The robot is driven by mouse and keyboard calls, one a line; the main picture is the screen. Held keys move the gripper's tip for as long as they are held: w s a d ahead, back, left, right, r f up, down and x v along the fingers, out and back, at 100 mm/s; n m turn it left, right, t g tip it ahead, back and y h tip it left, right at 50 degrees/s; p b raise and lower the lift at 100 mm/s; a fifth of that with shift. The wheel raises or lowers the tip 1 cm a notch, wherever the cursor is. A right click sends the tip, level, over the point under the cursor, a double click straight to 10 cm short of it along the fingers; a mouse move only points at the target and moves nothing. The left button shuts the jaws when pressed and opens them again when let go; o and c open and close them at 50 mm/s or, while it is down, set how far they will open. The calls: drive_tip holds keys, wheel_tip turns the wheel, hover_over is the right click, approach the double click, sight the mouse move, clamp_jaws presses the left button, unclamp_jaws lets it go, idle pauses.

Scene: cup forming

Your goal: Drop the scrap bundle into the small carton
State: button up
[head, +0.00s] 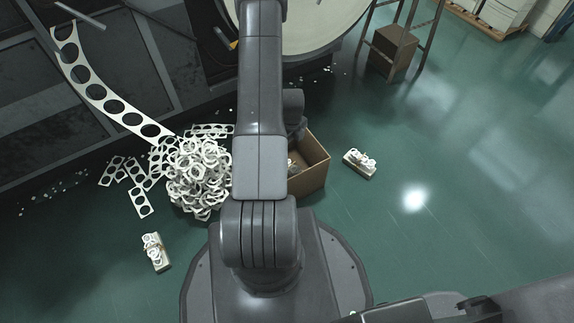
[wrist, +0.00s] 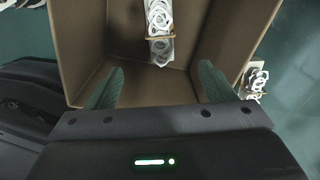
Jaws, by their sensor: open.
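The small carton (head: 314,172) is an open brown cardboard box on the floor, partly hidden behind my arm in the head view. In the wrist view its walls (wrist: 75,45) surround the space under my gripper. My gripper (wrist: 158,86) is open, its two green fingers apart with nothing between them, over the carton. A scrap bundle (wrist: 160,48) of pale ring-shaped offcuts with a tan band shows inside the carton, beyond the fingertips. I cannot tell whether it lies flat on the bottom. My gripper is hidden in the head view.
Another bundle (head: 360,162) lies on the floor right of the carton, and one (head: 154,252) lies at lower left. A heap of loose scrap (head: 198,178) is left of the carton, under a punched strip (head: 95,90). The green floor at right is mostly clear.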

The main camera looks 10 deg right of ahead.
wheel_tip(320, 180, up, 14)
drive_tip(key=p, duration=0.4)
drive_tip(key=shift+f, duration=0.15)
wheel_tip(320, 180, down, 14)
drive_tip(key=b, duration=0.4)
drive_tip(key=shift+r+p, duration=0.9)
drive_tip(key=shift+r, duration=1.2)
